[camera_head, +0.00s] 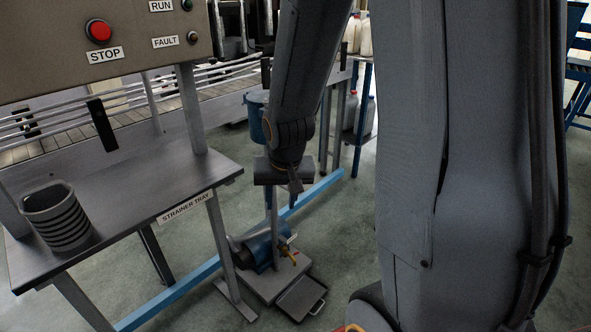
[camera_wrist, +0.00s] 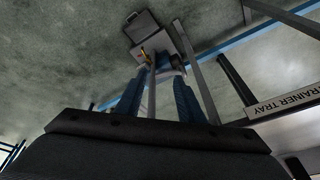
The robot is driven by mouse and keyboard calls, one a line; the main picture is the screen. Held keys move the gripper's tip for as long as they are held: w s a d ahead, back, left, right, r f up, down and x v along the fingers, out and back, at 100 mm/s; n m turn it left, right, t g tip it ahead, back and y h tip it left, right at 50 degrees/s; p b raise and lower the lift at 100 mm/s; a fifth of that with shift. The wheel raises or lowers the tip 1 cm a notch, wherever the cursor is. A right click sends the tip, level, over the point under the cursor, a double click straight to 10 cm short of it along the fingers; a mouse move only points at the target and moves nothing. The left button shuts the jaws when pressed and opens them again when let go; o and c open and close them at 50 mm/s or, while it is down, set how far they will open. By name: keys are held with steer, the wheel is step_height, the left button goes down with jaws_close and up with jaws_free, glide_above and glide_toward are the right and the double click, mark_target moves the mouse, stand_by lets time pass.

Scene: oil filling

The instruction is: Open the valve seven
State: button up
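A small valve with a yellow handle (camera_head: 290,257) sits low on a blue cylindrical unit (camera_head: 262,247) near the floor. No number seven is readable on it. The yellow handle also shows in the wrist view (camera_wrist: 146,52), beyond the fingertips. My gripper (camera_wrist: 158,76) points down toward that unit, its two blue fingers apart with nothing visibly held. A thin grey post shows between the fingers in the wrist view; I cannot tell whether it touches them. In the head view my gripper (camera_head: 270,174) is above the unit, its fingers hard to make out.
A grey tray with a handle (camera_head: 302,297) lies on the floor beside the unit. The strainer tray table (camera_head: 130,190) stands left, holding a ribbed dark container (camera_head: 58,218). A control panel (camera_head: 60,50) with a red STOP button is above. A blue floor rail (camera_head: 180,290) runs past the unit.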

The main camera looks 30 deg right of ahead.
steer(key=w+d+f+m+t+b, duration=0.1)
steer(key=w+d+f+m+t, duration=0.3)
steer(key=w, duration=0.6)
steer(key=w+d+f+m+t+b, duration=0.1)
steer(key=w+d+f+m+t, duration=0.3)
steer(key=w+d, duration=0.4)
steer(key=w+d+f+m+t+b, duration=0.2)
steer(key=w+d+f+m+t, duration=0.2)
steer(key=w, duration=0.9)
steer(key=shift+w+d+f+m, duration=0.1)
steer(key=shift+d+f+m, duration=0.7)
steer(key=shift+d+f, duration=0.55)
steer(key=shift+d+r, duration=0.1)
jaws_close()
